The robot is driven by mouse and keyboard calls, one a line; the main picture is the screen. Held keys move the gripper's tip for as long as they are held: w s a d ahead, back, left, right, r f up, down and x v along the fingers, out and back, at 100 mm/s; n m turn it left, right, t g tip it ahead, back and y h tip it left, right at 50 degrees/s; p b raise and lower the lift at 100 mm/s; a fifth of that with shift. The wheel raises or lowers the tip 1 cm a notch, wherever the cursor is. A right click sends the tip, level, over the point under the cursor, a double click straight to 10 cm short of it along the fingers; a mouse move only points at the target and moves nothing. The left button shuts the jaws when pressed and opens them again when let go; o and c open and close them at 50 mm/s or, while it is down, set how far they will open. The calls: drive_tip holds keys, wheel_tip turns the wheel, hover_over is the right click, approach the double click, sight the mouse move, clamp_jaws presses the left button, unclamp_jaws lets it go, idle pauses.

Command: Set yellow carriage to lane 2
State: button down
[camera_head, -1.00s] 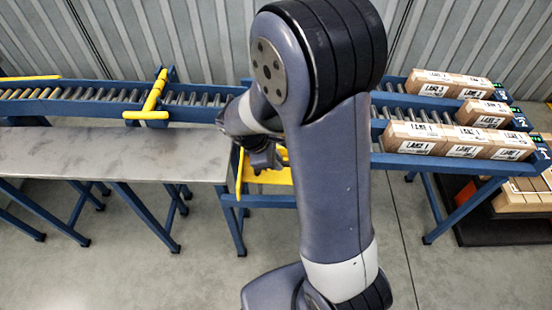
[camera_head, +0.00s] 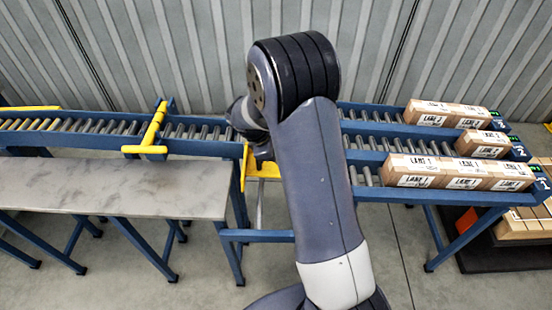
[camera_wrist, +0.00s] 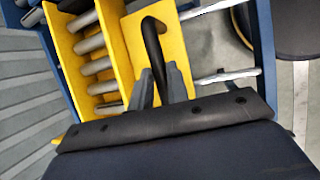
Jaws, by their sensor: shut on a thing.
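The yellow carriage (camera_head: 263,169) sits between the feed conveyor and the sorting lanes in the head view, largely hidden by my arm. In the wrist view its yellow frame (camera_wrist: 120,45) holds grey rollers, and a black bent handle (camera_wrist: 150,38) rises from it. My gripper (camera_wrist: 160,78) is shut on this handle, one finger on each side. In the head view my gripper is mostly hidden at the carriage. I cannot tell exactly which lane the carriage lines up with. The lane 2 carton (camera_head: 482,144) is on the middle lane.
The feed conveyor (camera_head: 90,127) has a yellow stop bar (camera_head: 152,130) across it. A grey table (camera_head: 110,188) stands in front. Lane 3 cartons (camera_head: 445,115) are at the back and lane 1 cartons (camera_head: 455,173) at the front. A pallet with boxes (camera_head: 525,228) is at the right.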

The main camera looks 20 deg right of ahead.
idle(0.3)
drive_tip(key=c, duration=1.4)
unclamp_jaws()
drive_tip(key=shift+o, duration=0.2)
drive_tip(key=v, duration=1.1)
drive_tip(key=shift+f, duration=0.15)
